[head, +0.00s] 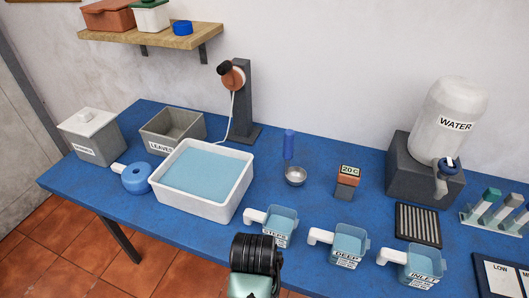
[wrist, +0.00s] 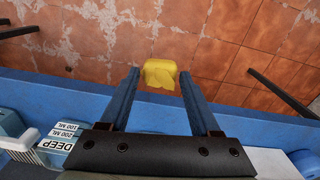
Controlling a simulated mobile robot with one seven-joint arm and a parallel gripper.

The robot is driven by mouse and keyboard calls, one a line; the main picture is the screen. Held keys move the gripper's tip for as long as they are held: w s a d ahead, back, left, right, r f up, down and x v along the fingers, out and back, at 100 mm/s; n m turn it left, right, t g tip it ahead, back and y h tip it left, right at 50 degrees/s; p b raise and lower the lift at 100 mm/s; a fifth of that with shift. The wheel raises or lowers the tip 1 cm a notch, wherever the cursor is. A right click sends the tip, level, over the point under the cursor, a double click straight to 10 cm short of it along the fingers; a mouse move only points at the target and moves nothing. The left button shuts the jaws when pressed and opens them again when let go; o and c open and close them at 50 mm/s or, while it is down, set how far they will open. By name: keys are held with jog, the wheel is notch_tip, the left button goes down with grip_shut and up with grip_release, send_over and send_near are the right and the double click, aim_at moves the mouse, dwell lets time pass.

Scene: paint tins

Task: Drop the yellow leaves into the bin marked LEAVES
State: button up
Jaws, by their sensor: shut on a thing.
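My gripper (wrist: 160,76) shows in the wrist view with its two dark blue fingers shut on the yellow leaves (wrist: 161,72). They are a small yellow clump at the fingertips, with floor tiles behind them, beyond the blue table's front edge. In the head view only part of my arm shows at the bottom centre; the fingertips and the leaves are hidden. The grey open bin marked LEAVES (head: 154,142) stands at the back left of the table, well apart from my arm. Its visible inside looks empty.
A white tub of water (head: 235,191) stands in front of the LEAVES bin, beside a blue round pot (head: 137,179). A lidded grey bin (head: 94,144) is further left. Labelled jugs (head: 281,226) line the front right. A lamp-like stand (head: 243,105) rises behind the tub.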

jog(key=shift+s+d+f+n, duration=0.35)
jog(key=shift+f+n, duration=0.05)
jog(key=shift+n, duration=0.3)
jog(key=shift+s+d+f+n, duration=0.35)
jog(key=shift+f+n, duration=0.05)
jog(key=shift+n, duration=0.3)
